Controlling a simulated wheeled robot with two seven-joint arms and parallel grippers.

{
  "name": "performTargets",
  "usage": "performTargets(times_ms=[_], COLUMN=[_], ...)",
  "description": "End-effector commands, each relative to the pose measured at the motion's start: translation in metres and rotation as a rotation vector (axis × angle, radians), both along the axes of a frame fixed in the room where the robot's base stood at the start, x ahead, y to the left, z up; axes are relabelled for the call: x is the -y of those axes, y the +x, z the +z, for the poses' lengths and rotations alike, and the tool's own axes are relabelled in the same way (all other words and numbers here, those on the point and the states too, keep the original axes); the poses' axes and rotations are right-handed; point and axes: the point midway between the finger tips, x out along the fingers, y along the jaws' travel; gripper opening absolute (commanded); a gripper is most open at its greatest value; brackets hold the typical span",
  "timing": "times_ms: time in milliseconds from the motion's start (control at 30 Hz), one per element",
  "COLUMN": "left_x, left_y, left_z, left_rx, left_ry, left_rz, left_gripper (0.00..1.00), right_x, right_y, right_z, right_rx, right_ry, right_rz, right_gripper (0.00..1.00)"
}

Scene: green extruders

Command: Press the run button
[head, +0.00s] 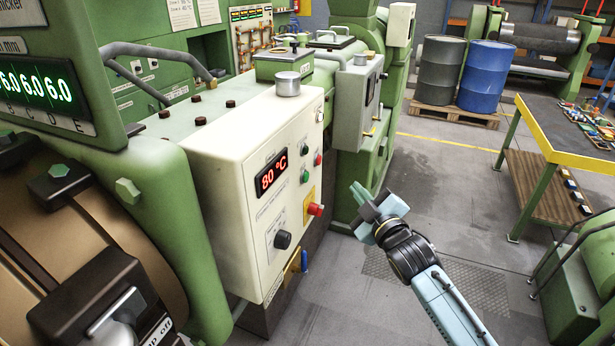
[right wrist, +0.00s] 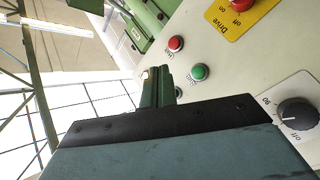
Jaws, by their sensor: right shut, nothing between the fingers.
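The cream control panel (head: 253,224) has a red "80 °C" display (head: 271,175). In the right wrist view a green button (right wrist: 200,72) and a red button (right wrist: 176,43) show just beyond the fingers. Another button is partly hidden behind them. My right gripper (head: 361,194) is shut and empty, apart from the panel on its right side in the head view. It also shows in the right wrist view (right wrist: 159,82). My left gripper is not in view.
A red knob (head: 316,209) on a yellow plate and a black dial (head: 282,240) project from the panel below the buttons. A grey box (head: 352,108) stands behind it. A work table (head: 562,157) is at right. Open floor lies between.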

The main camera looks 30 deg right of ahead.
Motion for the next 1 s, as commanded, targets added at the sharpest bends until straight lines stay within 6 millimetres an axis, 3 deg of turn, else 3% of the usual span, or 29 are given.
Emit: performTargets(times_ms=[267, 600, 1000], left_x=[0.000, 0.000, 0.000], left_y=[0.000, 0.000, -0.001], left_z=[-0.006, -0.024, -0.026], left_rx=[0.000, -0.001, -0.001], left_ry=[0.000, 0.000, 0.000], left_rz=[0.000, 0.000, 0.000], left_gripper=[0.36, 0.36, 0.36], right_x=[-0.009, -0.040, -0.057], right_y=[0.010, 0.046, 0.067], right_z=[-0.002, -0.002, -0.001], right_rx=[0.000, 0.001, -0.003], right_ry=[0.004, 0.005, 0.002], right_rz=[0.000, 0.001, 0.000], right_gripper=[0.00, 0.00, 0.00])
